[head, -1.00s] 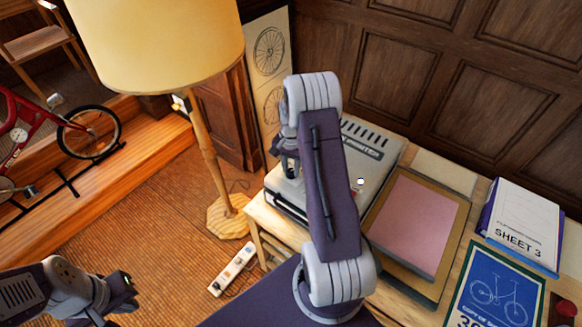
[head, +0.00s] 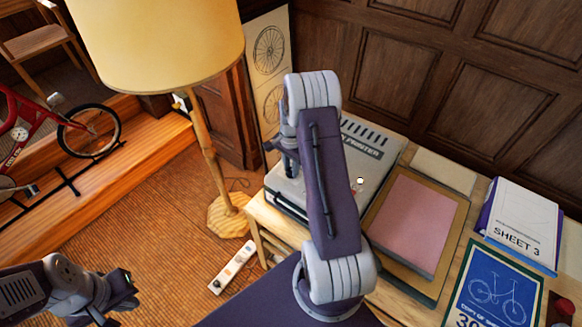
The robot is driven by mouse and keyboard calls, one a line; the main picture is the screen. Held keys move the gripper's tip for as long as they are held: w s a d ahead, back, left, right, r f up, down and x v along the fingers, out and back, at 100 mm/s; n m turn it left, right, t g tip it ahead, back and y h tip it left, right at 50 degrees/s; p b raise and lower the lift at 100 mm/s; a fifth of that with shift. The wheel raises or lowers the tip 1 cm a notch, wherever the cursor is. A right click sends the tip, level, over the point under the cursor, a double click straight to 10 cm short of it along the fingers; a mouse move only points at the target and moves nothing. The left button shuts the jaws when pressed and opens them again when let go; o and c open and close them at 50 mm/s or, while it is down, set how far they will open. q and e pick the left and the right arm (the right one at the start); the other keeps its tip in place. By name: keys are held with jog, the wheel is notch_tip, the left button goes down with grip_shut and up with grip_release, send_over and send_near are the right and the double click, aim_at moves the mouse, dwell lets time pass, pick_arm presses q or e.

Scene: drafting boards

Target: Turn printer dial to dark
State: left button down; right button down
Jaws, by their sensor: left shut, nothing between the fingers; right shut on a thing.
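The grey printer (head: 375,165) sits on the wooden table, partly covered by my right arm. My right gripper (head: 272,147) is at the printer's left side, low over its top. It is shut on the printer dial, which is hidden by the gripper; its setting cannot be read. A small white round spot with a red mark below it shows on the printer's right part. My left gripper (head: 128,290) is shut and empty over the floor at the lower left, far from the printer.
A pink sheet on a board (head: 409,220) lies right of the printer. A purple-edged SHEET 3 stack (head: 522,222) and a blue bicycle poster (head: 495,290) lie farther right. A floor lamp (head: 205,165) stands left of the table. A power strip (head: 233,266) is on the floor.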

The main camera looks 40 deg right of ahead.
jog(key=shift+w+r, duration=0.1)
jog(key=c, duration=1.1)
grip_release()
jog(key=shift+c, duration=0.2)
notch_tip(320, 180, up, 9)
jog(key=b, duration=0.1)
